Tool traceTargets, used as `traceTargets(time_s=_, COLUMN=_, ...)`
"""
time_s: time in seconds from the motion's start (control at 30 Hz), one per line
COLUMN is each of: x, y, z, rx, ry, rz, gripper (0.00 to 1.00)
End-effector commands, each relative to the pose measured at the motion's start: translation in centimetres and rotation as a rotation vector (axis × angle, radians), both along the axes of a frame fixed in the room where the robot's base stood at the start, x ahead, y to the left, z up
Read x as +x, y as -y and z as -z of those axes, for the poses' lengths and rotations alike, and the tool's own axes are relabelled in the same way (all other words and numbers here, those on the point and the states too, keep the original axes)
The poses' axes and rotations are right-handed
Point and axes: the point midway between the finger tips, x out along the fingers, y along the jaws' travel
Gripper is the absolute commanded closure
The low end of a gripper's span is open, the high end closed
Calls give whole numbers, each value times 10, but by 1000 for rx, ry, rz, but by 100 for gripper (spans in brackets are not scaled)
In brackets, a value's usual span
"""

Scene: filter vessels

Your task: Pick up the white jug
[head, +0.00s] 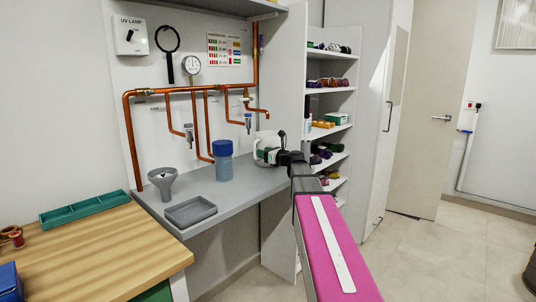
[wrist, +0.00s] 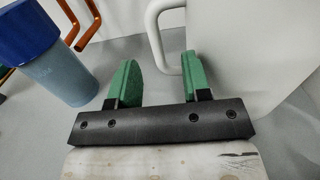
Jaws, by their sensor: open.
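The white jug (head: 264,141) stands upright on the grey counter, right of the blue vessel and partly hidden by my arm. In the wrist view its pale body (wrist: 250,60) fills the right side, and its handle (wrist: 152,32) comes down on the left side of the body. My gripper (wrist: 160,80) is open, with two green fingers apart. The lower part of the handle shows in the gap between them. The right finger overlaps the jug's edge in the picture; I cannot tell whether it touches. In the head view my gripper (head: 270,157) is at the jug.
A blue-lidded vessel (wrist: 55,65) stands left of my fingers; it also shows in the head view (head: 223,163). A grey funnel (head: 164,183) and shallow grey tray (head: 190,211) are further left. Copper pipes (head: 205,90) hang behind. Shelves (head: 330,93) stand to the right.

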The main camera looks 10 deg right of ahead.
Motion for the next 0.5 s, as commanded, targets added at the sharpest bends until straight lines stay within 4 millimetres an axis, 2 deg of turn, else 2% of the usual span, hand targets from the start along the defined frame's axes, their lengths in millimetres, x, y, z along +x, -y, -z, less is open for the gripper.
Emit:
traceTargets(time_s=0.33, x=32, y=-28, z=0, rx=0, ry=0, rz=-2, gripper=56)
traceTargets(time_s=0.5, x=38, y=-33, z=0, rx=0, ry=0, rz=0, gripper=56)
